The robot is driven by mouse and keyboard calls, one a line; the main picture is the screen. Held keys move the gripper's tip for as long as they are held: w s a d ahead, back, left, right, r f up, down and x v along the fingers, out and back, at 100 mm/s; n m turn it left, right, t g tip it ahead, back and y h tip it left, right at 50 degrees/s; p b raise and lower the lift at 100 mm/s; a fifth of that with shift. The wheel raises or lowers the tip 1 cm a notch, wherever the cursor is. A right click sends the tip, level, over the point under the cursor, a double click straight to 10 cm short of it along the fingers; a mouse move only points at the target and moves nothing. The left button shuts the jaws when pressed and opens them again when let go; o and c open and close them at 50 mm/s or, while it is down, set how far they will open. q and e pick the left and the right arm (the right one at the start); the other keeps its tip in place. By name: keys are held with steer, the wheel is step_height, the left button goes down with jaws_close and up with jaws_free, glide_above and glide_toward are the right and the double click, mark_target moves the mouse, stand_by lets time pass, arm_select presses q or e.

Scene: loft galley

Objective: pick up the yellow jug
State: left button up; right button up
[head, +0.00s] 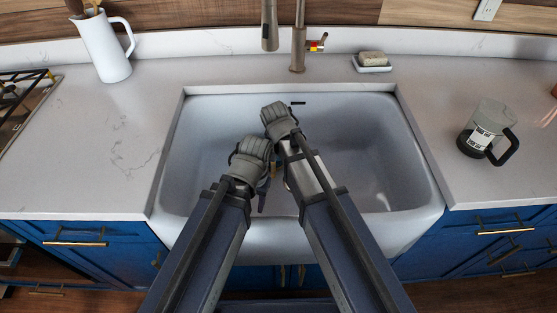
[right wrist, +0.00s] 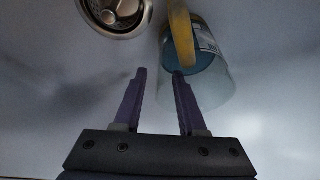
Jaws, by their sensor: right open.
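The yellow jug (right wrist: 207,85) is in the sink, with a clear body, a blue band and a curved yellow handle (right wrist: 181,35) in the right wrist view. In the head view my arms hide nearly all of it; only a small yellow bit shows between them. My right gripper (right wrist: 159,73) is open and empty, with its right fingertip close to the lower end of the handle; I cannot tell whether they touch. In the head view my left arm reaches over the sink, and the state of its jaws cannot be made out.
The white sink (head: 415,150) has a drain (right wrist: 115,12) beside the jug. A tap (head: 298,45) stands behind it. A dark-handled glass press (head: 485,130) is on the right counter, a white pitcher (head: 102,50) on the left, and a soap dish (head: 372,66) behind.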

steer(key=shift+f, duration=0.1)
jaws_close()
stand_by(1.4)
